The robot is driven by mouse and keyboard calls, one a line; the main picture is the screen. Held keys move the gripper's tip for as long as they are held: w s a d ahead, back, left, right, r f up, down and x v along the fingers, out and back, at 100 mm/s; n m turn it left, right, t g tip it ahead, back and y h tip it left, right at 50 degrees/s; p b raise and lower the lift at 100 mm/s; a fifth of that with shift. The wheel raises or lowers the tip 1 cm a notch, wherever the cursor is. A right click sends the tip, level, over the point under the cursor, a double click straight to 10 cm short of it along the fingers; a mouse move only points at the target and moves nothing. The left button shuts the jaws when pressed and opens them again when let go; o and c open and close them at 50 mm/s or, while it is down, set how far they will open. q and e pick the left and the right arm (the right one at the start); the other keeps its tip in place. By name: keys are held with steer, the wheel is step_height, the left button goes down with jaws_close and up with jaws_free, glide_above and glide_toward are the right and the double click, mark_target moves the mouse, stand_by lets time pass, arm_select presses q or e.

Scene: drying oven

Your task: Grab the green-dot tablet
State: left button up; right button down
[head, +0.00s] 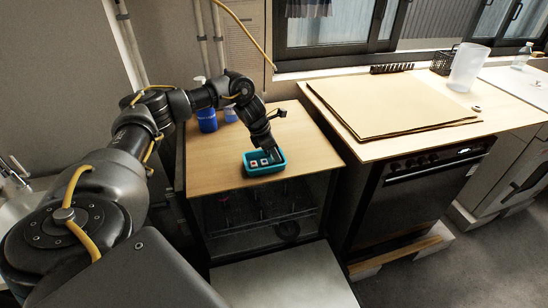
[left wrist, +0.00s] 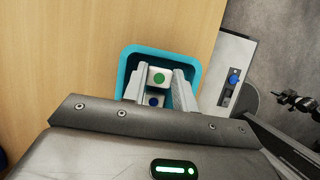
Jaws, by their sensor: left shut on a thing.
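The green-dot tablet (left wrist: 159,77) is a small white block with a green dot on top. In the left wrist view it sits between the fingertips of my left gripper (head: 275,153), which is shut on it. A blue-dot tablet (left wrist: 154,100) shows just below it in that view, also between the lines of the fingers. Both are within the outline of the teal tray (left wrist: 126,68). In the head view the gripper reaches down into the tray (head: 266,172) from above, and small white tablets (head: 254,164) show beside it. My right gripper is out of view.
The tray stands near the front edge of a wooden top (head: 215,170) above a glass-fronted oven (head: 255,212). Blue containers (head: 207,121) stand at its back left. A large flat board (head: 385,102) covers the neighbouring counter. The wooden top left of the tray is clear.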

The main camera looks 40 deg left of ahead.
arm_select(q)
steer(key=s+d+r, duration=0.1)
steer(key=r, duration=0.1)
steer(key=s+d+r+b, duration=0.1)
steer(key=r, duration=0.1)
steer(key=s+d+r, duration=0.1)
steer(key=r, duration=0.1)
steer(key=shift+d+r, duration=0.25)
steer(key=shift+r, duration=0.15)
steer(key=s+d+r, duration=0.4)
steer(key=s+d, duration=0.2)
steer(key=d, duration=0.1)
steer(key=shift+s+r, duration=0.3)
